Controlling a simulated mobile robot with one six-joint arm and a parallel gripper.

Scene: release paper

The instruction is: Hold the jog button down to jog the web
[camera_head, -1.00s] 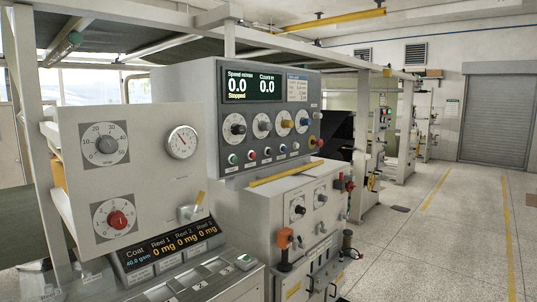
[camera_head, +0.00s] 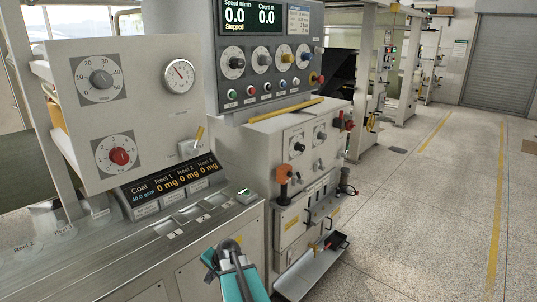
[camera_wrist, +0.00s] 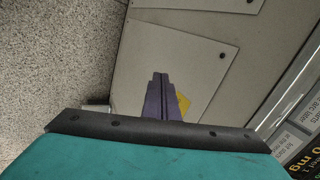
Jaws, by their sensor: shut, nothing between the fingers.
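A separate green button (camera_head: 246,196) sits on a small white block at the right end of the near console. My gripper (camera_wrist: 161,78) is shut and empty in the wrist view, in front of pale cabinet panels. My teal arm shows at the bottom of the head view, below and apart from the buttons.
The display (camera_head: 264,16) reads 0.0 and Stopped. A red emergency knob (camera_head: 317,78) sits at the panel's right. An orange-topped post (camera_head: 283,174) and an open tray (camera_head: 312,266) stand out from the lower cabinet. The speckled floor (camera_head: 430,220) on the right is clear.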

